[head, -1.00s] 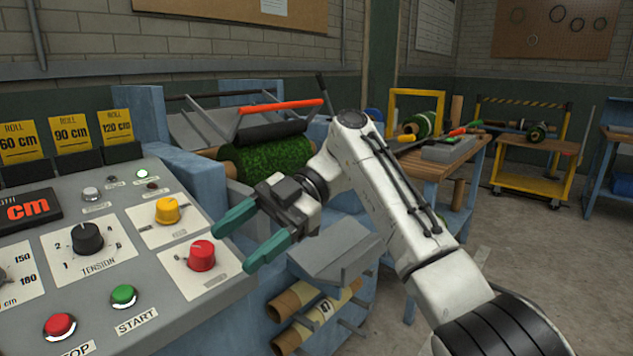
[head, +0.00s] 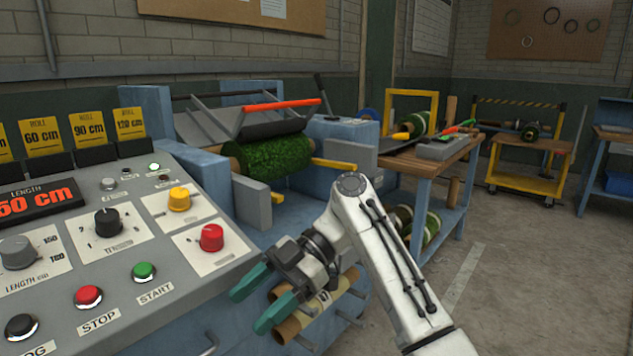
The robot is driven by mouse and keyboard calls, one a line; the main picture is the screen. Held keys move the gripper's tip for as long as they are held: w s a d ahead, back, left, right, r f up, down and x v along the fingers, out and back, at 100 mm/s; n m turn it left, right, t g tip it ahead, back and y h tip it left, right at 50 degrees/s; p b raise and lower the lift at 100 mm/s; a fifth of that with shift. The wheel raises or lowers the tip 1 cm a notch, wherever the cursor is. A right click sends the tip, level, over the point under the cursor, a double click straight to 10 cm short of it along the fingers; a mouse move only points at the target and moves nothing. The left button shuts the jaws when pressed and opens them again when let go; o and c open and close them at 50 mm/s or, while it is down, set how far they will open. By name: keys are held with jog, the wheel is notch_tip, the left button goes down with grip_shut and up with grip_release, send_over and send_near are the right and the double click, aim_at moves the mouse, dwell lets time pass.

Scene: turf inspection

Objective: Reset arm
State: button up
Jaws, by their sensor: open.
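My gripper (head: 254,307) shows in the head view with its two teal fingers spread apart and nothing between them. It hangs in front of the blue machine, to the right of the grey control panel (head: 120,225) and below its right edge. My white arm reaches up from the lower right and bends down to the gripper. The gripper is apart from the panel knobs. It partly covers the cardboard tubes (head: 290,325) on the lower rack behind it.
The panel carries a red knob (head: 212,237), a yellow knob (head: 179,199), and a green START button (head: 144,271). A green turf roll (head: 265,157) lies in the machine. A wooden workbench (head: 432,165) and a yellow cart (head: 530,170) stand behind. The floor at right is open.

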jog(key=s+d+f+m+t+h, duration=0.15)
jog(key=s+d+f+m, duration=0.3)
jog(key=f, duration=0.55)
jog(key=s+d+f+m+t, duration=0.3)
jog(key=d+f+m, duration=0.25)
jog(key=f, duration=0.45)
jog(key=s+d+f+m+t+h, duration=0.1)
jog(key=s+d+f+m+t, duration=0.35)
jog(key=f, duration=0.55)
jog(key=s+d+f+m+h, duration=0.3)
jog(key=s+d+m+h, duration=0.75)
jog(key=s+d, duration=1.2)
notch_tip(320, 180, up, 18)
jog(key=m+y+p, duration=0.2)
jog(key=p, duration=1.5)
jog(key=shift+a+f+y, duration=0.2)
jog(key=shift+a+y, duration=0.1)
jog(key=shift+a, duration=0.05)
